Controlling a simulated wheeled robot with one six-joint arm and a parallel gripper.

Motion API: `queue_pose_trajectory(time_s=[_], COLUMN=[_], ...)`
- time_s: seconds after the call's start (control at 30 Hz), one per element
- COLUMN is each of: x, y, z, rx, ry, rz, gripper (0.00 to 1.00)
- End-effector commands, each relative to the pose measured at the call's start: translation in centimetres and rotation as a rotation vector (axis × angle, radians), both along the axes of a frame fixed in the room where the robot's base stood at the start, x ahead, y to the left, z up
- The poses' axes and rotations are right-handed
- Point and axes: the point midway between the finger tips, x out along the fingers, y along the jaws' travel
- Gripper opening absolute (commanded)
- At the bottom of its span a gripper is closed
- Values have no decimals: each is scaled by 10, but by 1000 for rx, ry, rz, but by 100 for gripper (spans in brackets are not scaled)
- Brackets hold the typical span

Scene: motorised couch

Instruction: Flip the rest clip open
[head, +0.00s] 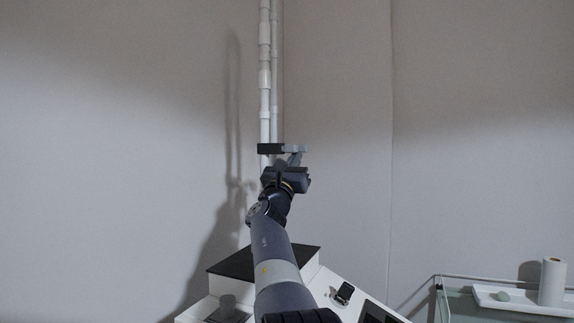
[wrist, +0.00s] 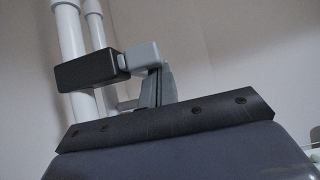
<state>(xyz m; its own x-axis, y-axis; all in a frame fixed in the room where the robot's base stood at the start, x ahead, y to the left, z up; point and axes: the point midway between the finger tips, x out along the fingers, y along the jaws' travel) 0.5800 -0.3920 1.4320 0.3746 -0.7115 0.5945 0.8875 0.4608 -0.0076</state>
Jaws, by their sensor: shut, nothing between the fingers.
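What looks like the rest clip is a small bar in front of the white pipes, with a black block (head: 269,148) on the left and a light grey end piece (head: 294,148) on the right. In the wrist view the black block (wrist: 86,70) and the grey piece (wrist: 139,57) lie left of and beside my fingertips. My gripper (head: 297,157) is shut and empty, just below the grey piece. In the wrist view my gripper (wrist: 157,72) is close to the grey piece; I cannot tell whether they touch. The clip's hinge and its open or closed state are unclear.
Vertical white pipes (head: 264,80) run up the wall behind the clip. A white unit with a black top (head: 240,264) stands below my arm. A glass trolley with a white tray (head: 500,303) and a paper roll (head: 552,281) is at lower right. Air right of my gripper is clear.

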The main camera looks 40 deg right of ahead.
Motion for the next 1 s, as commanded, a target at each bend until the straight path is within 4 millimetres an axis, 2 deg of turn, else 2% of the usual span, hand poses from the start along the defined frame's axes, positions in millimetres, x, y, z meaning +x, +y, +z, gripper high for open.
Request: queue_pose_trajectory(time_s=[0.03,0.1,0.33,0.77,1.0], x=[-11,-16,-28,-28,-28], y=[18,29,51,51,45], z=[13,14,18,13,8], rx=[-20,-21,-25,-16,35], ry=[-22,-24,-27,-18,15], rz=[2,1,0,-1,4], gripper=[0,0,0,0,0])
